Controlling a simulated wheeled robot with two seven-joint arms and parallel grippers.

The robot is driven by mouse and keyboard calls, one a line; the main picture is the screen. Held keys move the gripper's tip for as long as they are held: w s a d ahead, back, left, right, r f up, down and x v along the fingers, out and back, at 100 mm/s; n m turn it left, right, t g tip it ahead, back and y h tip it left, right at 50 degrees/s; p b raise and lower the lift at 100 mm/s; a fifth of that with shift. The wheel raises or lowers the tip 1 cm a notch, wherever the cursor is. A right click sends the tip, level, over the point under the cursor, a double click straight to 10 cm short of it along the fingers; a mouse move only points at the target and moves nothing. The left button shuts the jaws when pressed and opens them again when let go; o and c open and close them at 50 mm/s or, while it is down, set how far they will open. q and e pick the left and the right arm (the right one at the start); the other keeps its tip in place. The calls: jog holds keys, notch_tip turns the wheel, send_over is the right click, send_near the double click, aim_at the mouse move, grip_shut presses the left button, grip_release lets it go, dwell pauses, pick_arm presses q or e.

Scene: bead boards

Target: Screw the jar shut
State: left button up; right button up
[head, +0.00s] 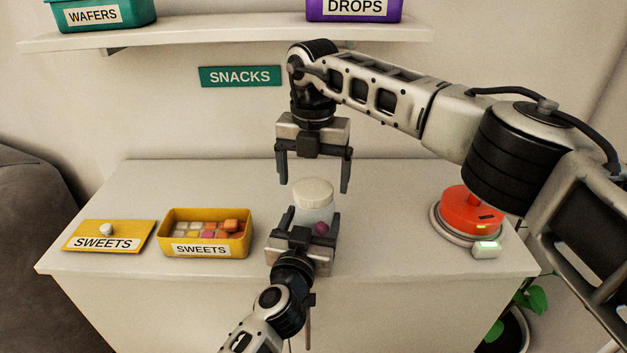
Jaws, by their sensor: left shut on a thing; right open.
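The jar (318,213) stands upright near the middle of the counter, pale and see-through, with a dark pink thing showing low inside it. A cream lid (313,191) sits on top of the jar; I cannot tell how tight it is. My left gripper (311,222) comes from the front and is shut on the jar's body, hiding its lower part. My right gripper (314,183) points down above the jar, its fingers open and apart on either side over the lid, with nothing between them.
A yellow box of sweets (206,249) and its yellow lid (109,236) lie to the left on the counter (390,247). A red-orange round device (469,208) stands at the right. A shelf (230,33) with a teal box (98,15) and a purple box (353,9) hangs behind.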

notch_tip(320, 180, up, 6)
jog(key=shift+f, duration=0.1)
pick_arm(q)
jog(key=o, duration=2)
jog(key=shift+c, duration=0.2)
